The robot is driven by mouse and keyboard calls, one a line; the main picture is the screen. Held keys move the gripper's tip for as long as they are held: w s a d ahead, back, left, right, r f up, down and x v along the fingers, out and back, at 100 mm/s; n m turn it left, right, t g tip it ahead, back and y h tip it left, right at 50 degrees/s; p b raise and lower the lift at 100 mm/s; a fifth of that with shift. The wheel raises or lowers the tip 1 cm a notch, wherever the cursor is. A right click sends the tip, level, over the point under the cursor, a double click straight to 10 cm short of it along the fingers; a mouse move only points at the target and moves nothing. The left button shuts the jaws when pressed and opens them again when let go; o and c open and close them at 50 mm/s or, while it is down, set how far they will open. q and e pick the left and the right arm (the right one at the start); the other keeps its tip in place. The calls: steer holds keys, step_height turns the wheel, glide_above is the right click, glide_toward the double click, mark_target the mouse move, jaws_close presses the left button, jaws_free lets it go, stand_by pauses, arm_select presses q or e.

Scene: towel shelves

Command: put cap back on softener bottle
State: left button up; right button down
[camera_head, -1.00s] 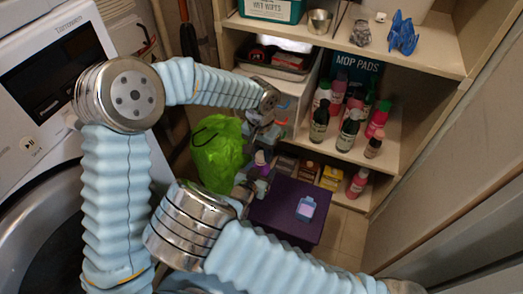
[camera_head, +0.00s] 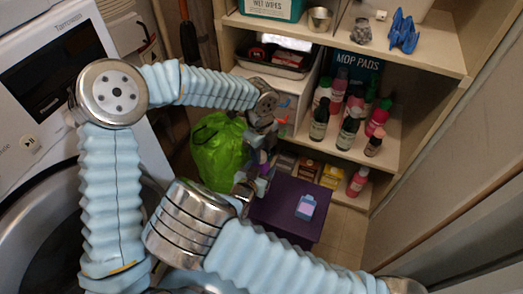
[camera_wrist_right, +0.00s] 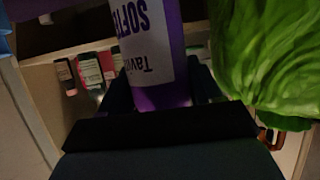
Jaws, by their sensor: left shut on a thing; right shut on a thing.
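The softener bottle (camera_wrist_right: 148,55) is purple with a white label. It fills the top middle of the right wrist view, with the label lettering upside down. My right gripper (camera_wrist_right: 165,100) is shut on it. In the head view, the right gripper (camera_head: 254,186) is beside the purple stool, and only a small purple part of the bottle shows above it. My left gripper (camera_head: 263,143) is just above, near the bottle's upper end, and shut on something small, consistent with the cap. The cap is too small and covered to make out, and I cannot tell whether it touches the bottle.
A purple stool (camera_head: 270,213) carries a small blue-and-lavender bottle (camera_head: 305,206). A green bag (camera_head: 218,150) is close left of the grippers. Shelves with several bottles (camera_head: 348,130) and small boxes (camera_head: 308,170) stand behind. A washing machine (camera_head: 40,90) is at the left.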

arm_select(q)
steer(key=m, duration=0.6)
steer(key=shift+s+f, duration=0.1)
steer(key=m, duration=0.3)
steer(key=shift+m, duration=0.4)
steer(key=m, duration=0.9)
steer(key=shift+w+a, duration=0.1)
steer(key=shift+w, duration=0.15)
steer(key=o, duration=1.1)
